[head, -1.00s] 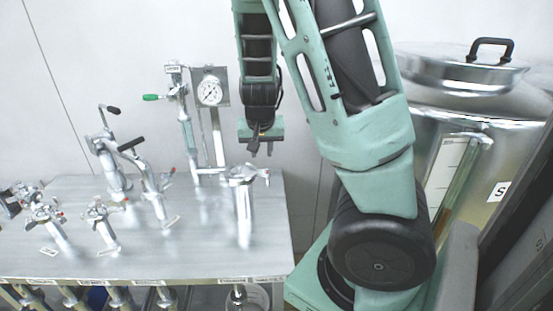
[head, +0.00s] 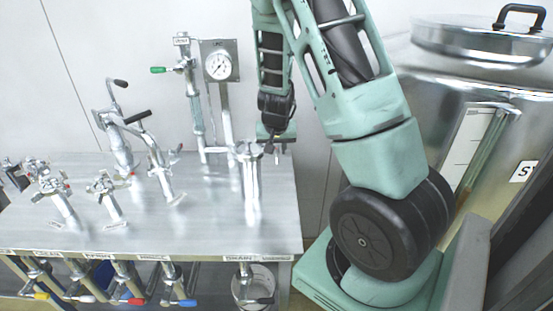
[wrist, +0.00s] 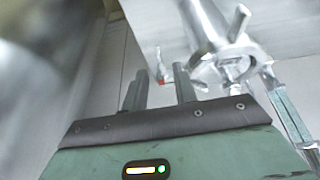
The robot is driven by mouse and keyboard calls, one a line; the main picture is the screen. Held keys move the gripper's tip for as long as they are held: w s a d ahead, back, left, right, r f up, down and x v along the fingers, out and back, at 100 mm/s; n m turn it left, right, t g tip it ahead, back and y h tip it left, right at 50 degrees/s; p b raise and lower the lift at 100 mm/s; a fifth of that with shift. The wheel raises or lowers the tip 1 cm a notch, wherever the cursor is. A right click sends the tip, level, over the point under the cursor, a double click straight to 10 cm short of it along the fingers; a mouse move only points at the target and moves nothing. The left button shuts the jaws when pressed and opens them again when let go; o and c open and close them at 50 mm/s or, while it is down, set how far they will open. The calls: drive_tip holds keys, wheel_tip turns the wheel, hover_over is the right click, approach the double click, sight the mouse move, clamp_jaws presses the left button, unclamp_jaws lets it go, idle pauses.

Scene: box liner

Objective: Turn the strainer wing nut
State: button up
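A shiny upright metal fitting (head: 251,180) with short arms at its top stands at the right end of the bench. It appears to be the strainer, with its wing nut on top, though I cannot read its label. My gripper (head: 276,150) is just right of and about level with the fitting's top, pointing down. In the wrist view, my gripper (wrist: 160,88) shows two separated fingers with nothing between them. The winged metal top (wrist: 222,50) is to the right of the fingers there. No contact is visible.
The metal bench (head: 150,235) carries several valves on the left. A pressure gauge (head: 218,66) and a pipe with a green handle (head: 160,70) stand behind the fitting. A large steel tank (head: 465,90) is at the right. A white bucket (head: 255,280) is below the bench.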

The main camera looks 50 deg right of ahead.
drive_tip(key=shift+x, duration=1.9)
clamp_jaws()
drive_tip(key=b, duration=0.3)
drive_tip(key=shift+f+t+b, duration=0.25)
drive_tip(key=shift+t+b, duration=0.05)
drive_tip(key=shift+b, duration=0.05)
drive_tip(key=shift+d+y+b, duration=0.1)
drive_tip(key=shift+y+b, duration=0.2)
drive_tip(key=shift+b, duration=0.5)
drive_tip(key=m+t+y+b, duration=0.1)
drive_tip(key=t+b, duration=0.3)
drive_tip(key=b, duration=1.2)
drive_tip(key=m+t+y+b, duration=0.2)
drive_tip(key=t+y+b, duration=0.2)
drive_tip(key=b, duration=1.1)
drive_tip(key=m+t+y+b, duration=0.1)
drive_tip(key=t+y+b, duration=0.2)
drive_tip(key=b, duration=1.3)
drive_tip(key=shift+s+d+m+t+b, duration=0.1)
drive_tip(key=shift+s+m+t+b, duration=0.05)
drive_tip(key=shift+t, duration=0.45)
drive_tip(key=shift+s+d+m+t+b, duration=0.1)
drive_tip(key=shift+m+t+b, duration=0.05)
drive_tip(key=shift+t, duration=0.45)
drive_tip(key=shift+r, duration=0.1)
